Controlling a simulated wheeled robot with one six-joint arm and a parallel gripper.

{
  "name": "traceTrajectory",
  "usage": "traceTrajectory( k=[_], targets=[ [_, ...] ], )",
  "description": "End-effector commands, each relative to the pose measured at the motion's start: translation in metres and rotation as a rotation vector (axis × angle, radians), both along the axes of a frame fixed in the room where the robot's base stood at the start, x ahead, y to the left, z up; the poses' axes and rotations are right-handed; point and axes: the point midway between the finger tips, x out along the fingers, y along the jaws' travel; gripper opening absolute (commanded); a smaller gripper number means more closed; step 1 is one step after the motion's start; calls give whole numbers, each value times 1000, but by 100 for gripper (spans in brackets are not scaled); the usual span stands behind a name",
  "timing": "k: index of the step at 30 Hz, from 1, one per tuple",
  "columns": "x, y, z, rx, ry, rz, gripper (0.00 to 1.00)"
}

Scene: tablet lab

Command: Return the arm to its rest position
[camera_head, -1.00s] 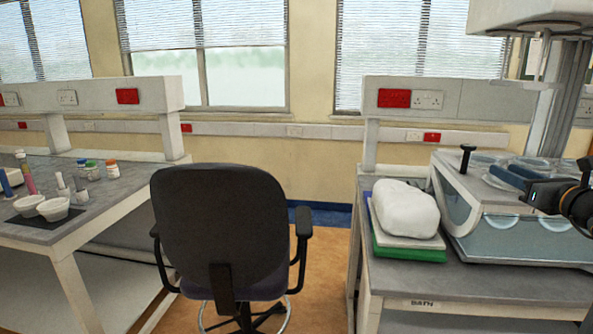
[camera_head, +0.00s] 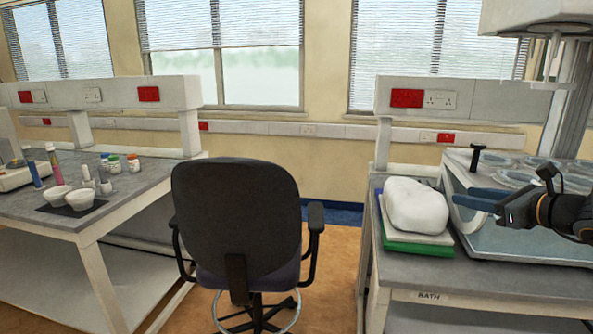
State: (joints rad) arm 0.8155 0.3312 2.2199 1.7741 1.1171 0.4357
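My gripper (camera_head: 458,200) reaches in from the right edge above the right bench, with long dark blue fingers pointing left. The fingers overlap from this side, so I cannot tell whether they are open or shut. No object shows clearly between them. My black wrist and forearm (camera_head: 548,212) run to the right edge, where the rest of the arm is out of view. The fingertips appear just right of a white rounded bundle (camera_head: 416,205) and in front of the bath unit; whether they touch anything cannot be told.
The bath unit (camera_head: 510,245) with clear round lids stands on the right bench (camera_head: 465,283). The bundle lies on a stack with a green base (camera_head: 415,247). A black swivel chair (camera_head: 236,220) stands between the benches. The left bench (camera_head: 125,185) holds white bowls (camera_head: 80,199) and small bottles.

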Motion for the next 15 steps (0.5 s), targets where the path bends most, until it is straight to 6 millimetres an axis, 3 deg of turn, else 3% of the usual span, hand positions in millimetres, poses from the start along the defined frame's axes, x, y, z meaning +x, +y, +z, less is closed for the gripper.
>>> traceTrajectory(
  k=[5, 9, 12, 15],
  targets=[
    [-17, 87, -37, -176, 118, 267, 36],
    [-59, 165, -79, -419, 216, 593, 36],
    [-98, 204, -107, -627, 253, 848, 36],
    [-135, 226, -129, -846, 255, 1104, 36]
  ],
)
